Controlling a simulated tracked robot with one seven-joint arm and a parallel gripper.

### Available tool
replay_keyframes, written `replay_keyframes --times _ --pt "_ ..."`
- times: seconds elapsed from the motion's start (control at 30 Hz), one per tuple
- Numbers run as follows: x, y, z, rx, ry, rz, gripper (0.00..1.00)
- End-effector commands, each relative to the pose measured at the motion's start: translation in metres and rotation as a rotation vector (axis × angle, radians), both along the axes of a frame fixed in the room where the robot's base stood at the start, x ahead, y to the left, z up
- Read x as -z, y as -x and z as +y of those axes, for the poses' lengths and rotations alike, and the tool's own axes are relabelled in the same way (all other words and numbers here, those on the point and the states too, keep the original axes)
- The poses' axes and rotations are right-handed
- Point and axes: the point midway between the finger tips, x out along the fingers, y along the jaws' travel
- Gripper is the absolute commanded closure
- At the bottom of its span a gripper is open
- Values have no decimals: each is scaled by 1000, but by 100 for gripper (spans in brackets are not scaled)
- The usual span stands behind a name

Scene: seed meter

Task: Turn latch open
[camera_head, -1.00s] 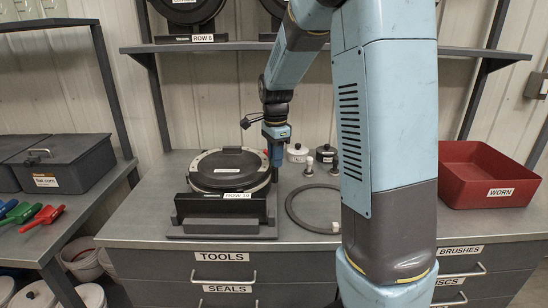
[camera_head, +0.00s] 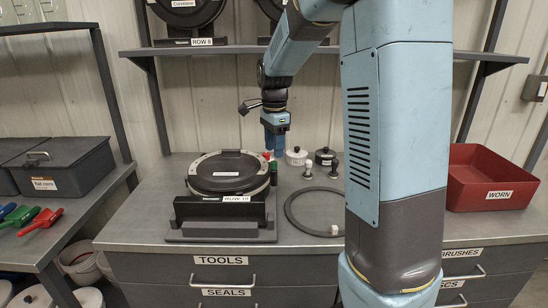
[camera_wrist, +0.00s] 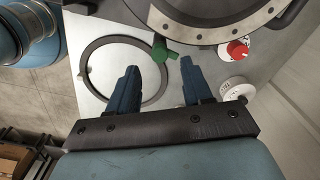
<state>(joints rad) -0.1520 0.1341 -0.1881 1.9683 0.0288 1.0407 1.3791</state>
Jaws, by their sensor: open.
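The seed meter (camera_head: 229,175), a round black housing with a light rim, sits in a dark stand labelled ROW 10 on the bench. In the wrist view the green latch (camera_wrist: 165,50) lies at the edge of the meter's rim (camera_wrist: 215,28). My gripper (camera_head: 274,147) is above the meter's right side, pointing down. In the wrist view my gripper (camera_wrist: 158,68) is open and empty, with the latch just beyond and between its fingertips. Contact with the latch is not visible.
A red knob (camera_wrist: 238,48) and a white lidded pot (camera_wrist: 238,90) are right of the fingers. A dark ring (camera_head: 316,208) lies flat on the bench. A red WORN bin (camera_head: 490,178) is at right.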

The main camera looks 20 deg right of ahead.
Motion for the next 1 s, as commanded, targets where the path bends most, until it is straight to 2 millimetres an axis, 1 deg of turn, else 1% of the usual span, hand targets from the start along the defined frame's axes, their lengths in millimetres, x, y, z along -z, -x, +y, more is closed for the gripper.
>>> replay_keyframes --times 0.03,0.2,0.4,0.6,1.0 --pt "-11 0 0 0 0 -3 50" --pt "-45 -1 0 1 0 -3 50" --pt "-74 -1 0 0 -1 -1 50" --pt "-88 -1 0 0 -1 0 50" --pt "-89 -1 0 0 -1 1 50"
